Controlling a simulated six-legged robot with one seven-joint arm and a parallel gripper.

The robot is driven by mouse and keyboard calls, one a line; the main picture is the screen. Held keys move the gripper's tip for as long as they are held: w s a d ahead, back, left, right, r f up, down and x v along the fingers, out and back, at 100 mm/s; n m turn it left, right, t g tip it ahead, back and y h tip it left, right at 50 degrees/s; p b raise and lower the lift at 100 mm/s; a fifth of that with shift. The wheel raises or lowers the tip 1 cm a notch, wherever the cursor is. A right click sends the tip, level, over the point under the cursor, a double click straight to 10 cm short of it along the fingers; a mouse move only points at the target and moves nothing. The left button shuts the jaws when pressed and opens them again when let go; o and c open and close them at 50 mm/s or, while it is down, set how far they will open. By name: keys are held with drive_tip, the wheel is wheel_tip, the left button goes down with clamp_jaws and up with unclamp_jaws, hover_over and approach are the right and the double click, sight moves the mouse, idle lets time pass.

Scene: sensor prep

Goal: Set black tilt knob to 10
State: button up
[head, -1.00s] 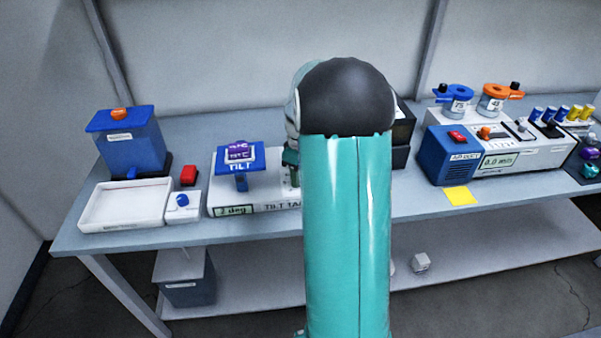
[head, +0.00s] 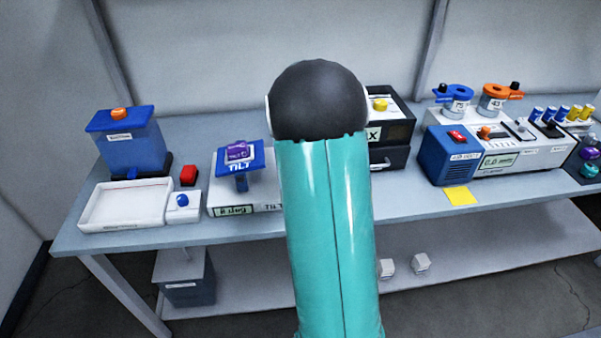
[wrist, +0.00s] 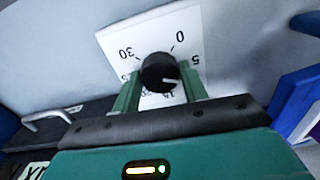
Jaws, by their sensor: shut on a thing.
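The black tilt knob (wrist: 158,72) sits on a white dial plate (wrist: 122,45) in the wrist view. My gripper (wrist: 160,92) is shut on it, one green finger on each side. The 0, 5 and 30 are readable; a finger and the knob cover some lower numbers, and I cannot see the 10 clearly. In the head view, the tilt unit's blue platform (head: 262,178) carries a purple piece (head: 238,151). Its green display (head: 234,210) is too blurred to read surely. My arm hides the knob there.
A dark box (head: 398,116) with a yellow knob stands right of my arm. A blue and white instrument (head: 448,155) and yellow note (head: 460,196) are further right.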

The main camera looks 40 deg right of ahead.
drive_tip(key=shift+m, duration=1.7)
drive_tip(key=o, duration=1)
drive_tip(key=shift+r, duration=0.1)
wheel_tip(320, 180, up, 14)
